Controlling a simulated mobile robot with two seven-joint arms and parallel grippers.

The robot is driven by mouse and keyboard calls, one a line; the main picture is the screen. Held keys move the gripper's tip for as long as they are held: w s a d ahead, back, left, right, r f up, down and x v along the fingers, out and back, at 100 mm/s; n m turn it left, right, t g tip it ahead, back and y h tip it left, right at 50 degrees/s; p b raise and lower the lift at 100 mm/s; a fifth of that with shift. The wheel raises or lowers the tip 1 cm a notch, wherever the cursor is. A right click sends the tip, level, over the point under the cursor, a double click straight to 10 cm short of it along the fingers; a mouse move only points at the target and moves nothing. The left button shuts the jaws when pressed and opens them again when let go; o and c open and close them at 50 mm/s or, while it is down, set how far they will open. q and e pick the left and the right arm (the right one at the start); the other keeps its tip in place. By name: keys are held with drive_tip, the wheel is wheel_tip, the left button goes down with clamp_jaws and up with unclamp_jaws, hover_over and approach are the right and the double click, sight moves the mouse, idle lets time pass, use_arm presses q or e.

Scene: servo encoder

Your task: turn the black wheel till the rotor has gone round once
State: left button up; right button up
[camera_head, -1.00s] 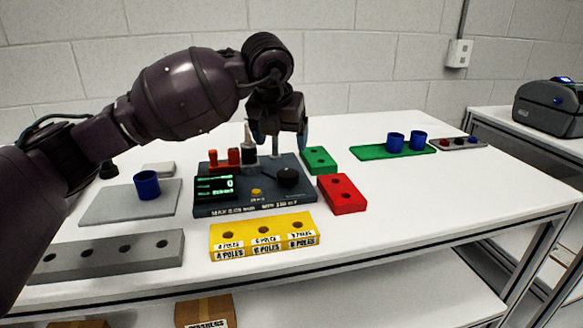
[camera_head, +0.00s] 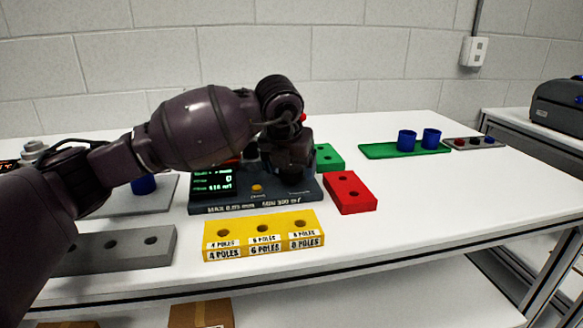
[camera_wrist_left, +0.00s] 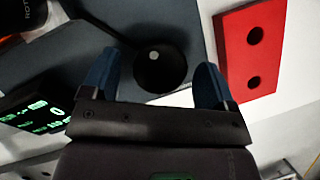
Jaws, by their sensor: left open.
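The black wheel (camera_wrist_left: 161,70) is a round knob with a light dot, on the dark test base (camera_wrist_left: 170,20). In the head view the base (camera_head: 270,200) shows, and my left gripper and wrist hide most of the wheel. My left gripper (camera_wrist_left: 157,80) is open, with one blue finger on each side of the wheel; I cannot tell whether either touches it. The lit display (camera_head: 213,181) stands at the base's left and reads 0 on its large line. The rotor is hidden behind my left arm in the head view. My right gripper is not in view.
A red block (camera_head: 349,191) with holes lies just right of the base, and it also shows in the wrist view (camera_wrist_left: 252,50). A yellow block (camera_head: 263,236) with pole labels lies in front. A green tray (camera_head: 380,151) with two blue cups stands farther right.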

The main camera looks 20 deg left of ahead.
use_arm(q)
drive_tip(key=shift+c, duration=0.5)
drive_tip(key=c, duration=0.8)
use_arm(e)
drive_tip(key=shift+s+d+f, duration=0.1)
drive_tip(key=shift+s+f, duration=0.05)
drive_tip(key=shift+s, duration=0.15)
use_arm(q)
drive_tip(key=shift+r, duration=0.1)
